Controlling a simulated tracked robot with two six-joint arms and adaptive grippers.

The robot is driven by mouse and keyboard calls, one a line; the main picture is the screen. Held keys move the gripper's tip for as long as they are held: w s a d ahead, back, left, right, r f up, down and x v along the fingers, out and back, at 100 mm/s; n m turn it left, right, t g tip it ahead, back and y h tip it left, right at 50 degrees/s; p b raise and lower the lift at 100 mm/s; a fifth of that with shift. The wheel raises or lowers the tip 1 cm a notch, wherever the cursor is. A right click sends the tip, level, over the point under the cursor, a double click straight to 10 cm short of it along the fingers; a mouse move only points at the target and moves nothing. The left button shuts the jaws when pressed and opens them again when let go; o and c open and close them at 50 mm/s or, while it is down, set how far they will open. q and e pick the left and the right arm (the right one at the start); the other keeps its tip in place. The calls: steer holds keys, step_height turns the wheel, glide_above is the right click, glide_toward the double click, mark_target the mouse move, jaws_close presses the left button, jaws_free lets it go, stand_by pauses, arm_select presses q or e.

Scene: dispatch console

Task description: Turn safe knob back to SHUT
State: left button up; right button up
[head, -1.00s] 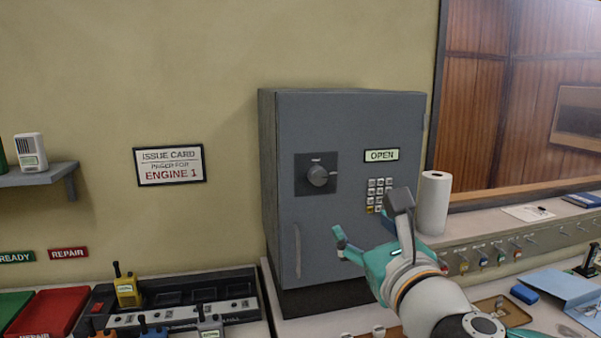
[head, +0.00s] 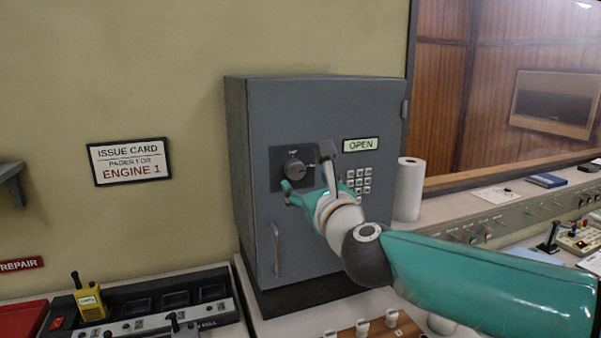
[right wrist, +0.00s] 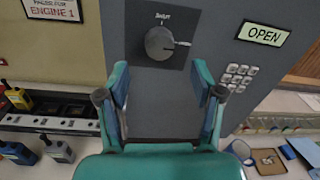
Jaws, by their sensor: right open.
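The grey safe (head: 320,100) stands on the counter with its door closed. Its round grey knob (head: 293,169) sits on a dark square plate, and it also shows in the right wrist view (right wrist: 160,43). The knob's pointer mark faces right, away from the SHUT label above it. The display (head: 361,145) beside it reads OPEN. My right gripper (head: 306,170) is just in front of the safe door, by the knob. In the right wrist view its fingers (right wrist: 160,90) are spread and empty, with the knob ahead between and beyond the tips. My left gripper is out of view.
A keypad (head: 358,181) is right of the knob, and a vertical handle (head: 276,248) is lower left on the door. A paper roll (head: 409,189) stands right of the safe. A radio charger (head: 150,308) with a yellow radio (head: 90,301) is at the lower left.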

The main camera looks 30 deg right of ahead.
mark_target(297, 172)
steer(key=x, duration=0.6)
steer(key=shift+p, duration=0.4)
steer(key=shift+c, duration=0.2)
steer(key=c, duration=1)
steer(key=shift+s+d, duration=0.1)
steer(key=shift+d, duration=0.2)
steer(key=shift+c, duration=0.5)
steer(key=shift+a, duration=0.35)
steer(key=shift+d, duration=0.1)
